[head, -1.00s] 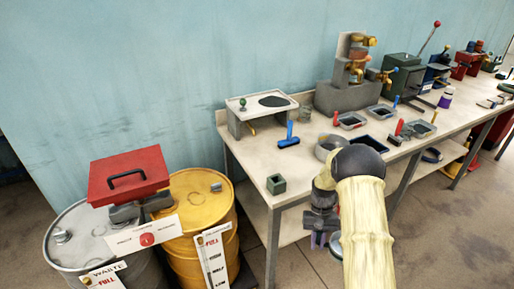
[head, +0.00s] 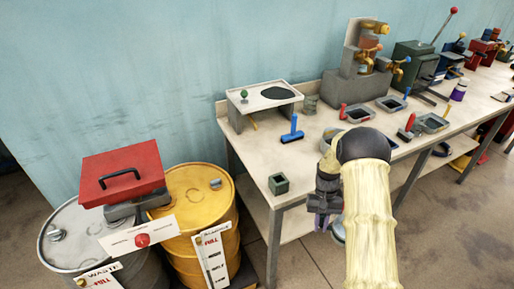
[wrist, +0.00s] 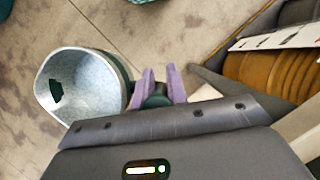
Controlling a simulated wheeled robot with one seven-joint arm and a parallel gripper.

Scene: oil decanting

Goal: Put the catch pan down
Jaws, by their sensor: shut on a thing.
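My gripper (wrist: 158,88) has purple fingers and is shut on the dark green handle of a round, pale-walled catch pan (wrist: 85,82). In the wrist view the pan lies to the left of the fingers, its open mouth toward the camera, with a dark green patch inside. In the head view my gripper (head: 321,221) hangs in front of the workbench's front edge, above the floor. Only a small grey-blue part of the pan (head: 338,231) shows there, the rest hidden behind my arm.
The workbench (head: 251,158) holds a green square cup (head: 278,184), a blue-handled tool (head: 292,129), a small stand (head: 262,96) and several trays. A yellow drum (head: 190,225) and grey drum (head: 75,235), with a red box (head: 123,173), stand left. The bench's front-left top has clear room.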

